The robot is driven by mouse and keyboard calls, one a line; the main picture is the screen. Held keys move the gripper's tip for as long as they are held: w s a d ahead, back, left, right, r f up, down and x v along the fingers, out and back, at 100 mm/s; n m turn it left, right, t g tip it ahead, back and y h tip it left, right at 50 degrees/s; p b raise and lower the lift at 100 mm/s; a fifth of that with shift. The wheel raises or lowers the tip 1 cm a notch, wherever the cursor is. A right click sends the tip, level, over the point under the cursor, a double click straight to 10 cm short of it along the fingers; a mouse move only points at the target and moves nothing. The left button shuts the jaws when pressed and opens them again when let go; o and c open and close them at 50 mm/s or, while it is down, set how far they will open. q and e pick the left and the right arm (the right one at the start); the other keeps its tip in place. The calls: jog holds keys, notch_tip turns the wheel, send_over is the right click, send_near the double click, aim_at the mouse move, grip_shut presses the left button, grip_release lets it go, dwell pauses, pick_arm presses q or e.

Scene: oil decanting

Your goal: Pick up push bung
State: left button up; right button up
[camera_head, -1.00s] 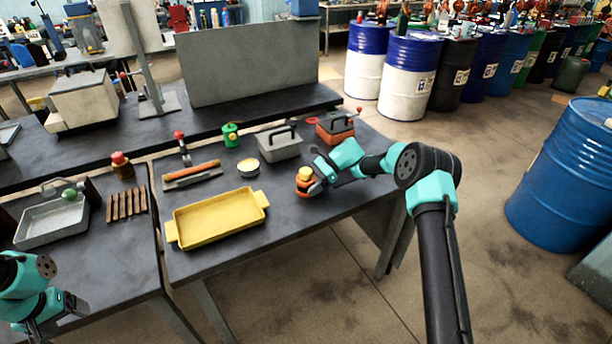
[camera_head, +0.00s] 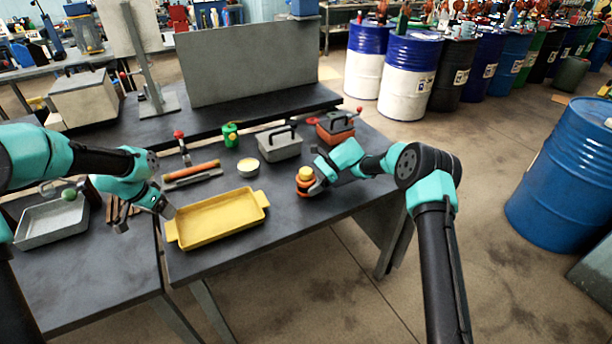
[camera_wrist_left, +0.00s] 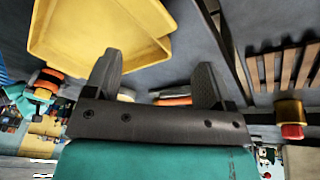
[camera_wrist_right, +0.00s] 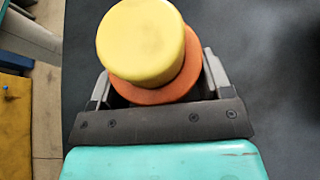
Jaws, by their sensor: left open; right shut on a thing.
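An orange container with a yellow plug-like top (camera_head: 305,173) stands upright near the right edge of the table. My right gripper (camera_head: 314,187) is shut around its orange body; the yellow top shows large in the right wrist view (camera_wrist_right: 145,42). I cannot tell for sure which thing is the push bung. My left gripper (camera_head: 146,217) is open and empty, above the gap left of the yellow tray (camera_head: 215,232). A brass-coloured piece with a red knob (camera_wrist_left: 290,118) shows at the right of the left wrist view; my left arm hides it in the head view.
A grey tray (camera_head: 52,240) and wooden slats (camera_head: 113,208), partly hidden, lie on the left table. A small bowl (camera_head: 248,167), a grey toolbox (camera_head: 280,144), a green can (camera_head: 230,135) and an orange tool (camera_head: 191,172) stand behind the yellow tray. Bare tabletop lies right of the tray.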

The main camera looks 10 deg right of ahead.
pick_arm(q)
jog(key=w+d+r+m, duration=0.3)
jog(key=w+d, duration=0.1)
jog(key=d, duration=0.5)
jog(key=w+d+r+m, duration=0.2)
jog(key=w+d+m, duration=0.15)
jog(key=d, duration=0.65)
jog(key=d+r+m, duration=0.3)
jog(key=d, duration=0.7)
jog(key=w+d+r+m+h, duration=0.1)
jog(key=d+r+m, duration=0.2)
jog(key=d, duration=0.8)
jog(key=shift+g+h, duration=0.3)
jog(key=shift+g, duration=0.1)
jog(key=shift+w+r, duration=0.1)
send_over(305, 171)
jog(key=a, duration=0.2)
jog(key=shift+s+f, duration=0.15)
jog(key=shift+f, duration=1.4)
jog(key=shift+s+f, duration=0.15)
jog(key=shift+f, duration=1.4)
jog(key=shift+d+f, duration=0.1)
jog(key=shift+x, duration=2.5)
jog(key=shift+w, duration=0.1)
jog(key=shift+c, duration=0.4)
